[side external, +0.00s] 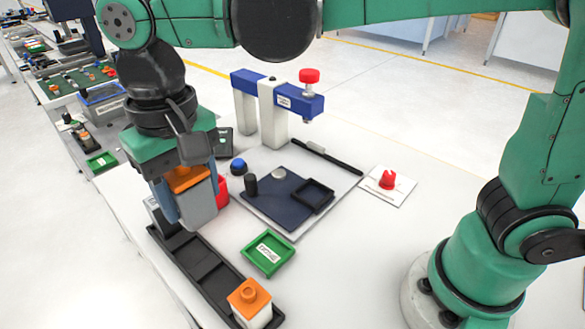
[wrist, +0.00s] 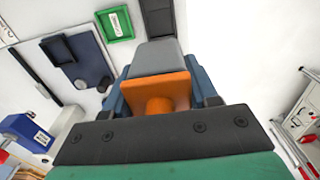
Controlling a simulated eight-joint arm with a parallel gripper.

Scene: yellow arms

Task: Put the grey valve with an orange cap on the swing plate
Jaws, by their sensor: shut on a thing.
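The grey valve with an orange cap (side external: 200,207) is between the blue fingers of my gripper (side external: 190,203), which is shut on it. In the wrist view the valve (wrist: 155,57) is upright in the jaws, orange cap toward the camera. It is over or beside the far end of a black tray (side external: 205,264); I cannot tell whether its base touches anything. What I take for the swing plate is a dark blue plate (side external: 262,207) with a black square frame (side external: 313,195), right of my gripper. It also shows at the upper left of the wrist view (wrist: 88,62).
A white valve with an orange cap (side external: 250,303) stands at the tray's near end. A green tray (side external: 268,253) lies between tray and plate. A blue-and-white press-like stand (side external: 275,105) rises behind the plate. A red knob (side external: 388,180) sits right.

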